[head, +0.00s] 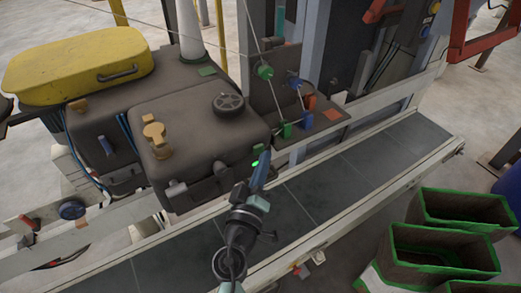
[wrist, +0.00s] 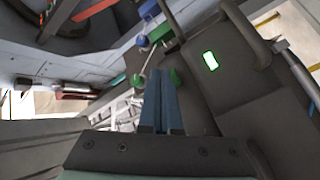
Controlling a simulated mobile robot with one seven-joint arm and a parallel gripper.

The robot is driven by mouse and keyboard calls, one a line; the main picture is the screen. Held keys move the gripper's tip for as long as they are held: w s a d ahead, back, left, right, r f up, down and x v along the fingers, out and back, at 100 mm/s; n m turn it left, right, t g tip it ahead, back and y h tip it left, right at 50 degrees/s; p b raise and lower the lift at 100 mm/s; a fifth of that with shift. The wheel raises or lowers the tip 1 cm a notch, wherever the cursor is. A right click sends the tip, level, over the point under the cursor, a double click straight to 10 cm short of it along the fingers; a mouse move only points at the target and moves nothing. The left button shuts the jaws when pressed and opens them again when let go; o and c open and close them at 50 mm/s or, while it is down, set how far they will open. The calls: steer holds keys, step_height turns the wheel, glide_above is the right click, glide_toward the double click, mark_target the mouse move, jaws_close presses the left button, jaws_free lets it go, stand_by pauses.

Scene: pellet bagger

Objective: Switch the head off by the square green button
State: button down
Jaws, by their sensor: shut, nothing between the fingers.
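A lit green button (wrist: 210,61), a small upright rectangle, glows on the face of a dark box-shaped head (wrist: 192,88) in the wrist view. In the head view the button (head: 254,163) shows as a small bright patch low on the right side of the dark head (head: 200,120), partly hidden by my fingers. My gripper (head: 264,158) is shut and empty, its blue fingers close beside the button in that view. In the wrist view my gripper (wrist: 160,72) points left of and below the button, apart from it in the picture. Contact is not seen.
A grey conveyor (head: 350,180) with pale rails runs beneath my gripper. Green knobs (head: 265,72) and small blocks on rods stand behind it. A black handwheel (head: 229,103) and a yellow cover (head: 75,67) sit on the machine. Open green-rimmed bins (head: 440,250) stand at lower right.

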steer(key=shift+w+a+b, duration=0.35)
steer(key=shift+w, duration=0.05)
stand_by(0.5)
steer(key=shift+s+d, duration=0.6)
steer(key=shift+s, duration=0.2)
steer(key=s+d, duration=0.2)
steer(key=s, duration=0.1)
steer(key=s+d, duration=0.1)
steer(key=shift+s+d, duration=0.25)
steer(key=shift+s, duration=0.15)
stand_by(0.4)
